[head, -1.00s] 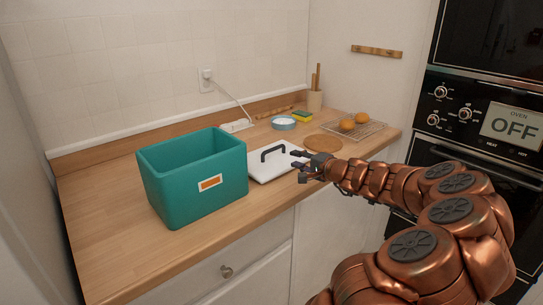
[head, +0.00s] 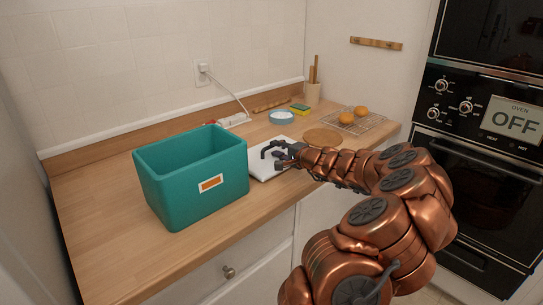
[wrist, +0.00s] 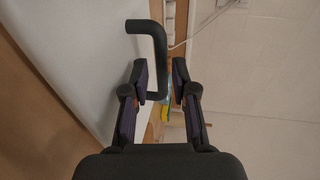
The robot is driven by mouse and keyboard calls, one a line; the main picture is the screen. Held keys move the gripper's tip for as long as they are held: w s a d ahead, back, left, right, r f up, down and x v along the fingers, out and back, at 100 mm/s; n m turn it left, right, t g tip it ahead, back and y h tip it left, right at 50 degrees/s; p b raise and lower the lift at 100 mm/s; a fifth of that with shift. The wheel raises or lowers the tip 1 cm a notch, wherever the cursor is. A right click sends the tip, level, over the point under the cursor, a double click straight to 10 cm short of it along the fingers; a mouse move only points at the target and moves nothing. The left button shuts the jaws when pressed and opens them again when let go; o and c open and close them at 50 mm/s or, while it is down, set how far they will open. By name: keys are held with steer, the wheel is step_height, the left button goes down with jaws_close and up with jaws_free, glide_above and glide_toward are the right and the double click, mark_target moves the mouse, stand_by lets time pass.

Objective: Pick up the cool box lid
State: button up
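The cool box lid (head: 261,171) is a flat white panel with a black bar handle (head: 267,148). It lies on the wooden counter, just right of the open teal cool box (head: 190,190), which has an orange label. My gripper (head: 282,155) is at the right end of the handle, over the lid, and my arm hides the lid's right part. In the wrist view, my gripper (wrist: 161,72) has its two fingers apart. The bent end of the handle (wrist: 153,40) reaches between them, close to the left finger; contact cannot be told.
Behind the lid are a power strip (head: 233,120), a small blue-rimmed bowl (head: 282,117) and a sponge (head: 300,108). A round wooden board (head: 322,136) and a wire rack (head: 357,125) with buns are at the right. The counter's front left is clear.

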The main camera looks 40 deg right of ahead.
steer(key=shift+x, duration=0.85)
steer(key=shift+c, duration=0.4)
jaws_close()
